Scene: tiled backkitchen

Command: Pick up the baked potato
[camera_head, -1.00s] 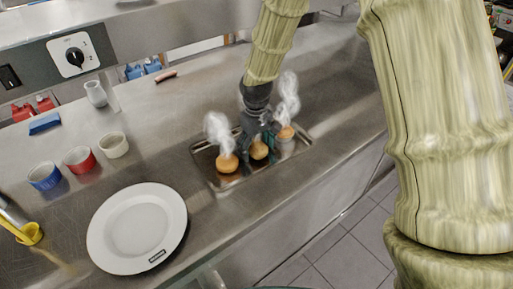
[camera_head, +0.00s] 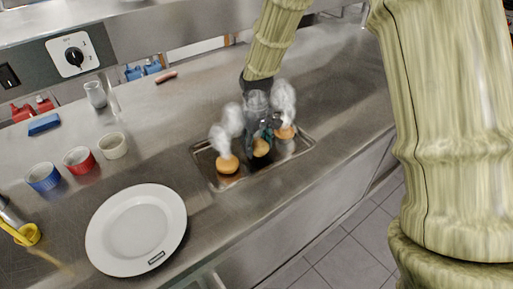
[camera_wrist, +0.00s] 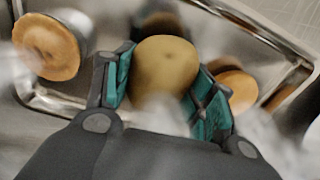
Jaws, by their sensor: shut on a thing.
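The baked potato (camera_wrist: 165,68) is smooth, rounded and yellow-brown. In the wrist view it sits between the teal pads of my gripper (camera_wrist: 160,88), which is shut on it. In the head view the potato (camera_head: 261,148) shows below my gripper (camera_head: 262,134), over the middle of a metal tray (camera_head: 208,178). Whether it touches the tray is hard to tell. Steam hides part of my gripper and blurs the lower wrist view.
An orange-brown round item (camera_head: 228,164) stands on the tray to the left, another (camera_head: 285,132) to the right. A white plate (camera_head: 135,228) lies at the front left. Blue (camera_head: 43,177), red (camera_head: 79,160) and cream (camera_head: 112,146) cups stand behind it.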

